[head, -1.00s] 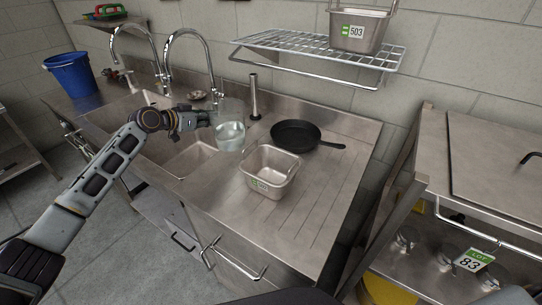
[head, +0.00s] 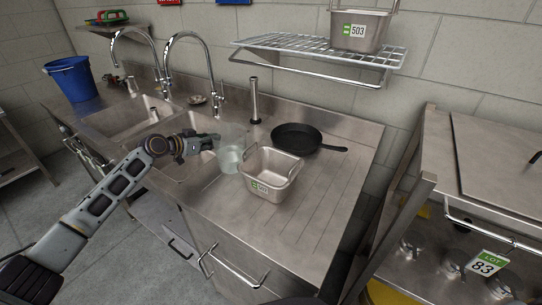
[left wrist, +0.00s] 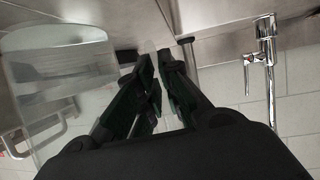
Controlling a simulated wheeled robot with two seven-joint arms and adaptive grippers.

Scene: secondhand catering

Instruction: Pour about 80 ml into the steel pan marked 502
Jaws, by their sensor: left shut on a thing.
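A steel pan (head: 284,191) with a green and white label stands upright on the drainboard; the label's last digit is too small to read surely. My left gripper (head: 197,143) is shut on a clear jug (head: 230,157), apparently by its handle. The jug holds clear liquid low down and hangs just left of the pan, its right side close to the pan's rim. Whether they touch is unclear. In the left wrist view the jug (left wrist: 62,90) is left of my fingers (left wrist: 150,85). My right gripper is out of view.
A black frying pan (head: 296,138) sits behind the steel pan. A pan marked 503 (head: 358,30) stands on the wire shelf (head: 300,47) above. Tall taps (head: 187,60) and sink basins (head: 120,118) lie to the left. The drainboard's front right (head: 310,225) is clear.

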